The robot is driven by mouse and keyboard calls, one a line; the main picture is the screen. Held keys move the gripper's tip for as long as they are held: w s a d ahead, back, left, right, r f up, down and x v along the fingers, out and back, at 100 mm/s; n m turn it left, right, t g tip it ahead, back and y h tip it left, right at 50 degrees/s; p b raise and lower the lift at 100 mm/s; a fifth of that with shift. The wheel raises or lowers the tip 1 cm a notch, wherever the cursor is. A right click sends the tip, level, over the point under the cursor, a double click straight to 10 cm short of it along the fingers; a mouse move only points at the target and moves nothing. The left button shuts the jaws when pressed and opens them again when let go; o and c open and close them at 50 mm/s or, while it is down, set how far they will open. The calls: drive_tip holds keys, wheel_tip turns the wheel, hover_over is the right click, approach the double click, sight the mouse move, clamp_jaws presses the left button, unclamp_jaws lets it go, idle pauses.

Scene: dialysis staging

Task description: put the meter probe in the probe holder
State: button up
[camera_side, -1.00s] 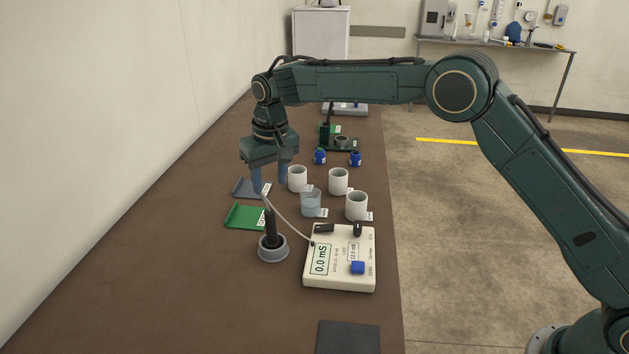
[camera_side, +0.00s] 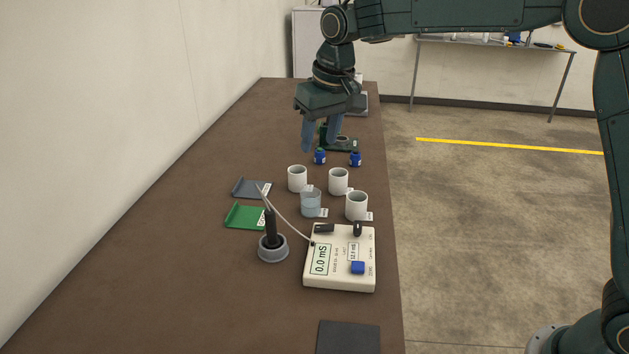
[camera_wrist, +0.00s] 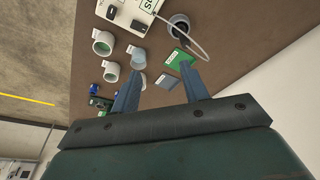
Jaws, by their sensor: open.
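The black meter probe (camera_side: 270,227) stands upright in the grey round probe holder (camera_side: 273,251), left of the cream meter (camera_side: 340,259). A pale cable runs from the probe's top to the meter. My gripper (camera_side: 320,146) is open and empty, raised well behind the probe, above the far part of the table near the cups. In the wrist view its two fingers (camera_wrist: 160,92) are apart with nothing between them. The probe holder also shows at the top of the wrist view (camera_wrist: 180,25), beside the meter (camera_wrist: 131,10).
White cups (camera_side: 338,181) and a clear beaker (camera_side: 311,203) stand behind the meter. A green tray (camera_side: 243,217) and a grey tray (camera_side: 247,188) lie to their left. Small blue-capped bottles (camera_side: 355,159) stand farther back. The table's left side is clear.

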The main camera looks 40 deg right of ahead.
drive_tip(key=s+d+r+t, duration=0.1)
drive_tip(key=s+d+r, duration=0.15)
drive_tip(key=s, duration=0.55)
drive_tip(key=s+d+r, duration=0.1)
drive_tip(key=s+d, duration=0.3)
drive_tip(key=s, duration=0.5)
drive_tip(key=s+d+r+t, duration=0.1)
drive_tip(key=s+d, duration=0.2)
drive_tip(key=s, duration=0.5)
drive_tip(key=s+d+f, duration=0.1)
drive_tip(key=s+f, duration=0.3)
drive_tip(key=s, duration=0.5)
drive_tip(key=shift+t, duration=0.4)
